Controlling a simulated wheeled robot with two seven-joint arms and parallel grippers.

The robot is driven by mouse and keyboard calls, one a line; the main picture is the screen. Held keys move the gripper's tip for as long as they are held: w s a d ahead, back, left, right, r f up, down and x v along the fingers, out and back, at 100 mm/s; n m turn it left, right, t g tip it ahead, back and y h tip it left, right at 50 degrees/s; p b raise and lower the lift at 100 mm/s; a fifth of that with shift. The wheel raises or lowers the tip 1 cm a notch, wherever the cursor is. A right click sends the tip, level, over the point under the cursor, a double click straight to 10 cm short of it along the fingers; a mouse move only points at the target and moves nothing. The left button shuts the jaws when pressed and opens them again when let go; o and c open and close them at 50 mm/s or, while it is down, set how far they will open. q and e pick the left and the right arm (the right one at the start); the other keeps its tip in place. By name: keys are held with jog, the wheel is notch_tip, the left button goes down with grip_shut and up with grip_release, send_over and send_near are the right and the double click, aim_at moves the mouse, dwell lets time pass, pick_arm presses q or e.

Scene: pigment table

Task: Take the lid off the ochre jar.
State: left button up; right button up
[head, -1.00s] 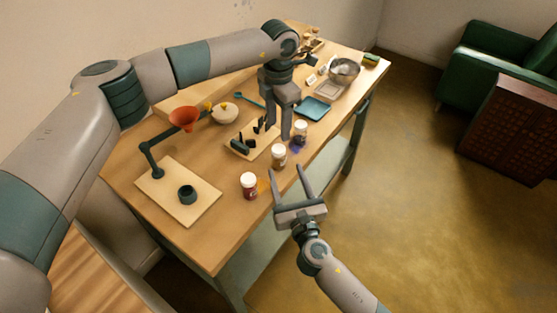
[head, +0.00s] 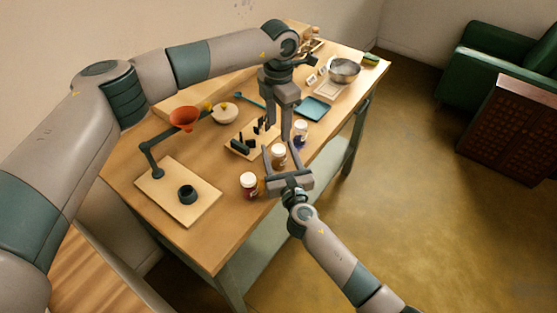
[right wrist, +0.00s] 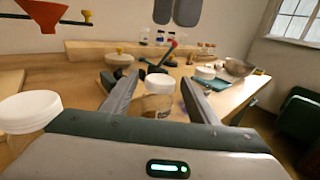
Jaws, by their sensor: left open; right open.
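The ochre jar (head: 279,160) stands upright near the table's front edge, its white lid (head: 278,149) on top. My right gripper (head: 283,152) is open, its fingers on either side of this jar; I cannot tell whether they touch it. The right wrist view shows the jar's lid (right wrist: 158,84) between the fingers (right wrist: 157,90). My left gripper (head: 279,137) is open and points down just behind the jar, apart from the lid; its fingertips also show at the top of the right wrist view (right wrist: 177,12).
A dark red jar (head: 249,187) stands to the left and a blue jar (head: 300,132) to the right, both white-lidded. A tool rack (head: 240,148) is behind. A funnel stand (head: 205,200), white bowl (head: 226,113), blue tray (head: 314,108) and metal bowl (head: 344,70) are on the table.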

aim_at(278, 149)
jog(key=shift+c, duration=0.6)
grip_shut()
pick_arm(q)
jog(key=shift+m, duration=2.3)
jog(key=shift+f, duration=0.15)
jog(key=shift+f, duration=3.85)
